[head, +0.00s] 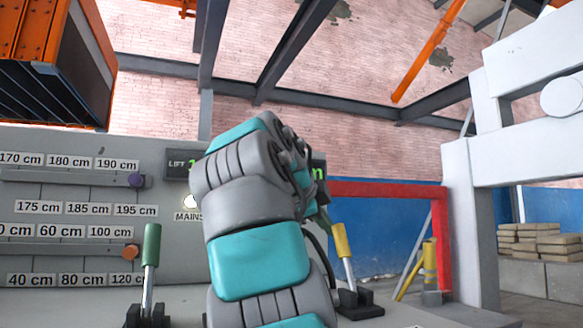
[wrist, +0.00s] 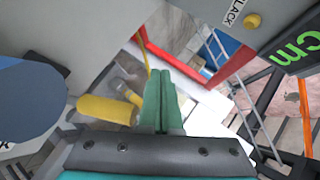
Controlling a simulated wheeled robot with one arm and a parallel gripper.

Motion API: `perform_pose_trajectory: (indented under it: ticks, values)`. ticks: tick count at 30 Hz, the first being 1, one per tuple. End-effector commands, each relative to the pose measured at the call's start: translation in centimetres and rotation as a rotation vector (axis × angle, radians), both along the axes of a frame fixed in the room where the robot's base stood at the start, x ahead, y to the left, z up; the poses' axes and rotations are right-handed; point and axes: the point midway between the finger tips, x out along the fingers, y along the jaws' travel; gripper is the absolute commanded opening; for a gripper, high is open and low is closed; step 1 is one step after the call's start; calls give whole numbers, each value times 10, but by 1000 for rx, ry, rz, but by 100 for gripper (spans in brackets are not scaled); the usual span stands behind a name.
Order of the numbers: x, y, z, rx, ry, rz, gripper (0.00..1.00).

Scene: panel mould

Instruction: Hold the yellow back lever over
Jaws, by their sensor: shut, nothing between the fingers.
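The yellow lever (head: 343,240) stands on a dark base on the console, just right of my arm in the head view, leaning slightly left at its top. In the wrist view a yellow handle (wrist: 105,110) lies just left of my gripper (wrist: 163,78). The green fingers are pressed together with nothing between them. The handle is beside the fingers, not between them; whether they touch it I cannot tell. In the head view my arm hides most of the gripper.
A green lever (head: 151,245) stands left of my arm. The grey panel (head: 60,170) carries height labels and knobs. A red frame (head: 390,188) and a yellow post (head: 430,265) stand at the right. In the wrist view a blue rounded shape (wrist: 25,100) is at left.

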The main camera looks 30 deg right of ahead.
Motion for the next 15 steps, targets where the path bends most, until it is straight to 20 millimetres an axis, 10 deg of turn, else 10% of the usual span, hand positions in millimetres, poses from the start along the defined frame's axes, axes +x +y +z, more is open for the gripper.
perform_pose_trajectory:
  ticks: [15]
  values:
    - [0,0,64,-1,-1,1,0]
